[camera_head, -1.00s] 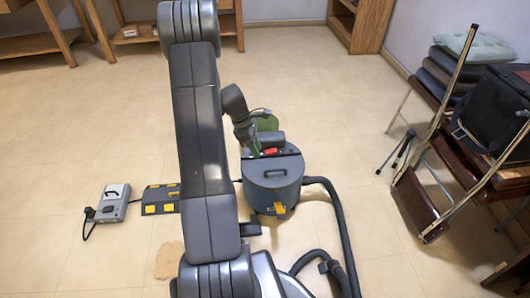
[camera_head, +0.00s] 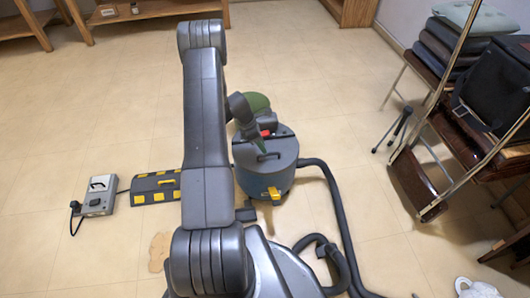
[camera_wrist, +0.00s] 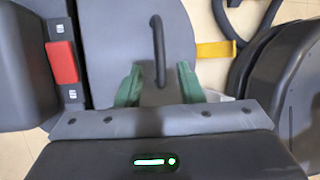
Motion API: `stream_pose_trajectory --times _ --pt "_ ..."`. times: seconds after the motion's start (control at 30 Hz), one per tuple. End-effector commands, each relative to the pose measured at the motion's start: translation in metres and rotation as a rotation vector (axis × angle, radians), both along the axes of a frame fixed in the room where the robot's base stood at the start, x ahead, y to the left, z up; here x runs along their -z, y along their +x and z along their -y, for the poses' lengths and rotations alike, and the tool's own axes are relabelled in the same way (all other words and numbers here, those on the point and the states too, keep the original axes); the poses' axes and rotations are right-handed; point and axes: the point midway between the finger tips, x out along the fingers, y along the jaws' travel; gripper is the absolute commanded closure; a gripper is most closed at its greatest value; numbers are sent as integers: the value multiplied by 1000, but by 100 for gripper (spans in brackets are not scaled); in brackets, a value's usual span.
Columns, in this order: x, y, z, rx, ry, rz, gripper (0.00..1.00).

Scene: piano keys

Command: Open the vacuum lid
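The lid looks closed. A dark curved handle (camera_head: 268,157) stands on the lid; it also shows in the wrist view (camera_wrist: 158,45). A yellow latch (camera_head: 273,193) is on the front rim. My gripper (camera_wrist: 160,82) has green fingers spread apart, one on each side of the handle's near end. No contact with the handle is visible. In the head view my gripper (camera_head: 257,146) is at the lid, partly hidden by my wrist.
A red switch (camera_wrist: 61,62) sits on the dark housing beside the lid. A black hose (camera_head: 335,210) curves along the vacuum's right. A yellow-black cable ramp (camera_head: 155,188) and grey box (camera_head: 100,196) lie left.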

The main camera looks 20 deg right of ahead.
Motion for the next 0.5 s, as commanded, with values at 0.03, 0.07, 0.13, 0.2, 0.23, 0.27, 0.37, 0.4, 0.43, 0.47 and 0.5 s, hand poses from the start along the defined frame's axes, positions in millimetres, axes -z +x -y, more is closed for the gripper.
stream_pose_trajectory --times 0.03,0.07,0.13,0.2,0.23,0.27,0.37,0.4,0.43,0.47,0.5 --pt "11 -3 3 2 0 -2 66" --pt "15 -5 4 2 1 -2 66" --pt "22 -6 8 2 1 0 66" --pt "27 -8 10 1 0 0 66" --pt "29 -8 11 0 0 -1 66" --pt "31 -9 11 0 0 -1 66" --pt "33 -10 12 0 0 -1 66" --pt "33 -10 12 0 0 0 66" --pt "33 -10 12 0 0 0 66" --pt "33 -10 12 0 0 0 66" --pt "33 -10 12 0 0 0 66"
